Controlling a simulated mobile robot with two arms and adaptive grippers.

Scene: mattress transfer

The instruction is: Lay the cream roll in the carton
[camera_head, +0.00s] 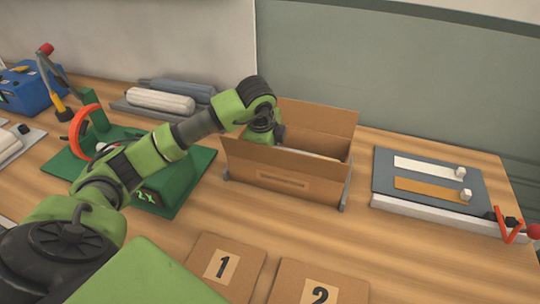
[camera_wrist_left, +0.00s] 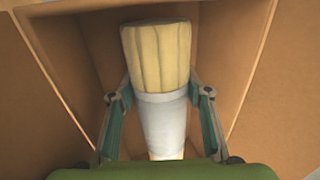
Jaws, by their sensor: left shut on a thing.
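The open brown carton (camera_head: 268,177) stands on the table in the middle of the head view. My left arm reaches over its left part, and my left gripper is mostly hidden there by the wrist and carton wall. The roll lies between the carton's walls (camera_wrist_left: 245,60). Whether it touches the carton floor I cannot tell. A pale strip shows inside the carton in the head view. My right gripper is not in view.
A grey tray (camera_head: 125,107) with a pale roll (camera_head: 160,100) and grey rolls lies behind my arm. A green fixture (camera_head: 190,185) stands left of the carton. A grey board (camera_head: 384,180) lies right. Numbered brown panels (camera_head: 225,265) lie in front.

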